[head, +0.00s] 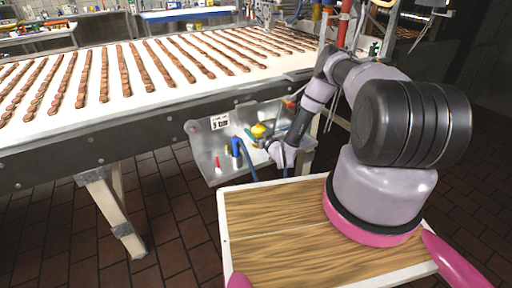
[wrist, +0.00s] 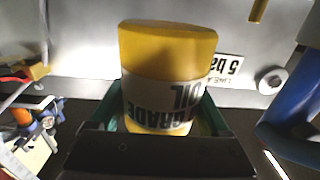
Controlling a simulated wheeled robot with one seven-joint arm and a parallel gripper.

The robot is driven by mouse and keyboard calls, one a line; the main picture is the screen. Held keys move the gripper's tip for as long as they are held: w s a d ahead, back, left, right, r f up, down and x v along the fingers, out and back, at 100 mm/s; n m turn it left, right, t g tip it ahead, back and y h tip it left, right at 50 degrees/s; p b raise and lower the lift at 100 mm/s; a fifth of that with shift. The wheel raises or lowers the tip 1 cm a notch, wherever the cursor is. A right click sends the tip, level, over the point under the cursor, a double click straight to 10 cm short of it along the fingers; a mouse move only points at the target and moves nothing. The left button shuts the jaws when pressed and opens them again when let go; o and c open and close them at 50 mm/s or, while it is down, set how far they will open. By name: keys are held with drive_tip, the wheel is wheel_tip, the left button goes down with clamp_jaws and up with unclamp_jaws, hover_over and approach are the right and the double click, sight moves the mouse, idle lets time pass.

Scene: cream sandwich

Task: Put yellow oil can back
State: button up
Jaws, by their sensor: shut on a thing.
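The yellow oil can (wrist: 168,48) fills the middle of the wrist view, with a white label whose dark lettering is upside down. My gripper (wrist: 160,118) is shut on it, with green-lined fingers on both sides of the can. The can's lower end is partly hidden by the gripper. In the head view the yellow can (head: 259,130) is small, above the metal shelf (head: 207,153) on the conveyor's side. My arm reaches down to it there from the right.
A blue tool (head: 236,145) with a hose and a red item (head: 217,161) are on the shelf, left of the can. In the wrist view a blue object (wrist: 293,118) is close on the right. A conveyor (head: 130,95) carries rows of brown biscuits behind.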

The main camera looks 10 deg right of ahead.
drive_tip(key=shift+f, duration=3)
drive_tip(key=shift+f, duration=0.1)
drive_tip(key=o, duration=1.6)
drive_tip(key=shift+c, duration=0.2)
drive_tip(key=shift+s+d, duration=0.1)
drive_tip(key=v, duration=1.1)
drive_tip(key=shift+s, duration=0.4)
drive_tip(key=shift+d, duration=0.15)
